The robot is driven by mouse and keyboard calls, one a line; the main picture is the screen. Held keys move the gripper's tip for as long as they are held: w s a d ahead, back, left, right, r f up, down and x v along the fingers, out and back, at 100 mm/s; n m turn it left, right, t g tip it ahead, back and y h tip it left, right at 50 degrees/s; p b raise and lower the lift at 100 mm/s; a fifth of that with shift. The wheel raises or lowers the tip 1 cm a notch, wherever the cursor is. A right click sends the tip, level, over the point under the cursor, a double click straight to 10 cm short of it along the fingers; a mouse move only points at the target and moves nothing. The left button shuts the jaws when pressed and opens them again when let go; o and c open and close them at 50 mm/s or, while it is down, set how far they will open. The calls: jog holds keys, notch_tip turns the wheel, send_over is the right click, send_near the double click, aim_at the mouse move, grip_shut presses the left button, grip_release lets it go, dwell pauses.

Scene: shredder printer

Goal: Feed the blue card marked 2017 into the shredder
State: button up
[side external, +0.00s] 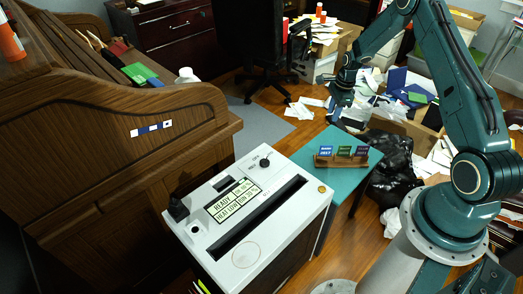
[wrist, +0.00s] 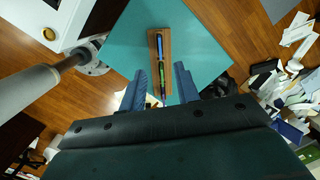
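The blue card (side external: 326,151) stands upright at the left end of a wooden holder (side external: 343,161) on a teal table; its lettering is small and seems to read 2017. Edge-on, it also shows in the wrist view (wrist: 159,46). A green card (side external: 344,150) and a purple card (side external: 361,151) stand beside it. The white shredder (side external: 290,232) has a long dark slot (side external: 262,218) on top and a panel reading READY. My gripper (wrist: 161,70) is open and empty above the holder, its fingers either side of the card row; the side view shows it too (side external: 341,98).
The teal table (side external: 300,156) is clear around the holder. A wooden roll-top desk (side external: 100,130) stands left of the shredder. A black bag (side external: 392,165), boxes and loose papers crowd the floor beyond the table. An office chair (side external: 262,45) stands at the back.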

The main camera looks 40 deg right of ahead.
jog(key=shift+m, duration=0.9)
jog(key=f, duration=0.1)
jog(key=s+d+f, duration=0.1)
jog(key=f, duration=0.3)
jog(key=shift+s+d+f, duration=0.1)
jog(key=shift+s+d, duration=0.05)
jog(key=shift+d, duration=0.2)
jog(key=shift+f, duration=0.15)
jog(key=shift+w+a+f, duration=0.2)
jog(key=shift+f, duration=2)
jog(key=shift+w+a+f, duration=0.2)
jog(key=shift+f, duration=2.05)
jog(key=shift+w+a+f, duration=0.2)
jog(key=shift+f, duration=2)
grip_shut()
jog(key=shift+r, duration=0.25)
jog(key=shift+r, duration=0.75)
